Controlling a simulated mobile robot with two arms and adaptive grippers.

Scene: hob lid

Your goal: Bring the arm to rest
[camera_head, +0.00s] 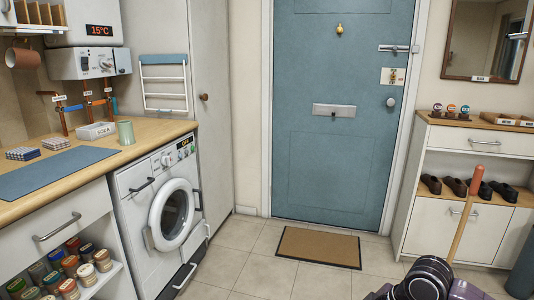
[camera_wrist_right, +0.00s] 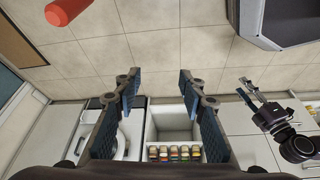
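My right gripper (camera_wrist_right: 164,88) is open and empty in the right wrist view. Its two blue-padded fingers stand well apart, with floor tiles and the cupboard fronts behind them. My left gripper (camera_wrist_right: 248,90) shows at the right of that view, in front of pale cupboard fronts; its fingers look apart with nothing between them. In the head view, a dark part of my own arm shows at the bottom right. Neither gripper's fingers show in the head view.
A wooden handle (camera_head: 466,215) with a red end stands beside my arm; the red end (camera_wrist_right: 68,10) also shows in the wrist view. A washing machine (camera_head: 160,198) stands under the worktop (camera_head: 155,133). A shoe cabinet (camera_head: 420,220) is at right. Floor before the doormat (camera_head: 318,247) is clear.

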